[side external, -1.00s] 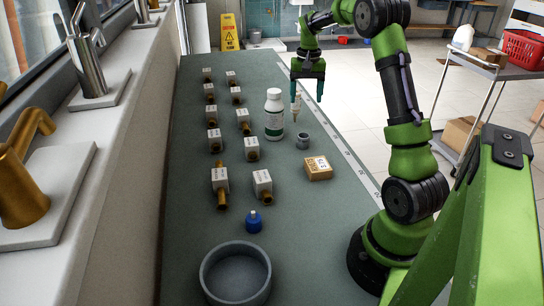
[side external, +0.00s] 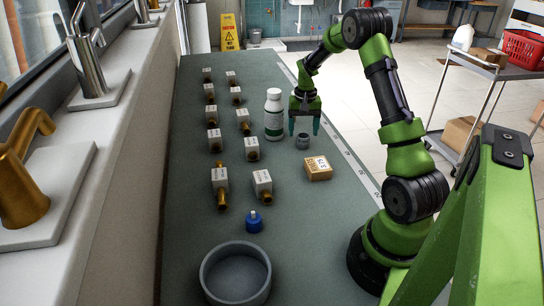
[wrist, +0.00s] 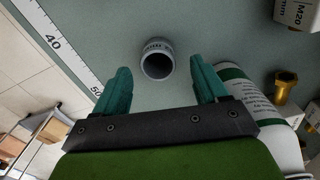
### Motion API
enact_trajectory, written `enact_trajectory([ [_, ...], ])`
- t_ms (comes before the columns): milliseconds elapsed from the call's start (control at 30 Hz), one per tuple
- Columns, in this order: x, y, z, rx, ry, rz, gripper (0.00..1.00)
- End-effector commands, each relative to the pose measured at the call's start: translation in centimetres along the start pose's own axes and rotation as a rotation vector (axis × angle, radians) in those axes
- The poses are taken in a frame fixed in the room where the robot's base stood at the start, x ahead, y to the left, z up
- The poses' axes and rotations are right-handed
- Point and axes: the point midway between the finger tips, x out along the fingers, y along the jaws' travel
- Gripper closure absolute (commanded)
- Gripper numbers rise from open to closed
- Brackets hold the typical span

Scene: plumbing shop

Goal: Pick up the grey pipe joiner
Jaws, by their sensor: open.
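The grey pipe joiner (side external: 302,141) is a short hollow ring standing upright on the green-grey bench, right of the white bottle. In the wrist view the joiner (wrist: 156,60) shows its round opening, with lettering on its rim. My gripper (side external: 304,132) is open and low, close to the joiner. Nothing is held. I cannot tell the exact height of the fingertips above the bench.
A white bottle (side external: 274,115) stands close left of my gripper. A small cardboard box (side external: 318,169) lies nearer the camera. Several boxed brass fittings (side external: 252,149) stand in rows to the left. A blue cap (side external: 253,221) and a grey round dish (side external: 208,279) are in front.

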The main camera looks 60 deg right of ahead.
Motion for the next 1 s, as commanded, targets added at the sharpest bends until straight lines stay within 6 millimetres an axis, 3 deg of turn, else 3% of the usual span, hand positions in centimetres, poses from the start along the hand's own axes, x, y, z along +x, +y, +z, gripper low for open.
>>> enact_trajectory([
  [200, 3.1, 0.2, 0.0, 0.001, -0.003, 0.001, 0.27],
  [500, 3.6, 0.2, -0.1, 0.0, 0.0, 0.0, 0.27],
  [900, 3.6, 0.2, -0.1, 0.0, 0.0, 0.0, 0.86],
  [1000, 3.6, 0.2, -0.1, 0.0, 0.0, 0.0, 0.86],
])
